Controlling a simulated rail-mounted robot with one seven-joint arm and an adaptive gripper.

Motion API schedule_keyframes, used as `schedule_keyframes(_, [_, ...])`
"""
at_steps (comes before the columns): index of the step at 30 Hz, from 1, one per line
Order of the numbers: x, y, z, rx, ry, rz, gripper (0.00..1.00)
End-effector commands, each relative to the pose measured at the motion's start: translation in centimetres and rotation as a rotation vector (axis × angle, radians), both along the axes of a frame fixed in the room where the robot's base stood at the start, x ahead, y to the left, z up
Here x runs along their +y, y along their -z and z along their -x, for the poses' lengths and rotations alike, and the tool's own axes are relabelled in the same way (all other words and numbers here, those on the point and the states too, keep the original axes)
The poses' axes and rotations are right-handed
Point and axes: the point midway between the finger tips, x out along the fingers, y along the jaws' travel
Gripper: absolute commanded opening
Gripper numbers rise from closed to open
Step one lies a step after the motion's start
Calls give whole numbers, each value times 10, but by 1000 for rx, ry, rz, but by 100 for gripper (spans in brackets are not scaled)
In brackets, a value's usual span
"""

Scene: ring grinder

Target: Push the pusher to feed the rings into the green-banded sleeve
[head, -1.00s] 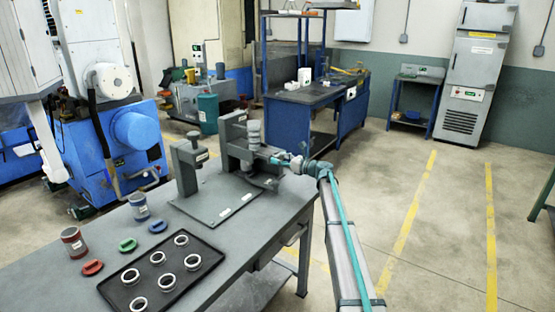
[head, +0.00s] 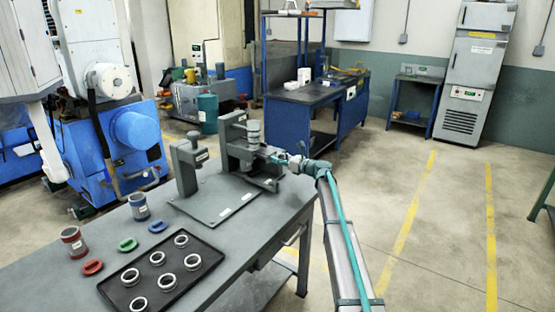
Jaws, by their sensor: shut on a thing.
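The grey press fixture (head: 234,150) stands on a flat plate at the table's far end, with a grey cylinder (head: 253,133) upright on it. My gripper (head: 273,157) reaches in from the right, level with the fixture just below this cylinder. It is shut on the pusher, which is too small and covered to make out. No green band shows on the fixture, so I cannot pick out the green-banded sleeve. Loose rings (head: 181,240) lie on the black tray (head: 204,284) at the table's near end.
A blue-banded cup (head: 139,207) and a red-banded cup (head: 73,241) stand left of the tray. Blue (head: 158,226), green (head: 128,244) and red (head: 92,267) flat pieces lie beside them. A grey post (head: 186,167) rises left of the fixture. The floor right of the table is open.

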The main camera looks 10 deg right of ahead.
Motion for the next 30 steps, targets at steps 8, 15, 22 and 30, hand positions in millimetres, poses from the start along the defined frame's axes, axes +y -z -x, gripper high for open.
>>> schedule_keyframes(8, [11,-1,-11,-1,1,-1,7])
schedule_keyframes(15, [19,-1,-19,-1,1,-1,7])
schedule_keyframes(22, [27,-2,-26,-1,1,-1,7])
schedule_keyframes(30, [36,-2,-34,-1,1,-1,7])
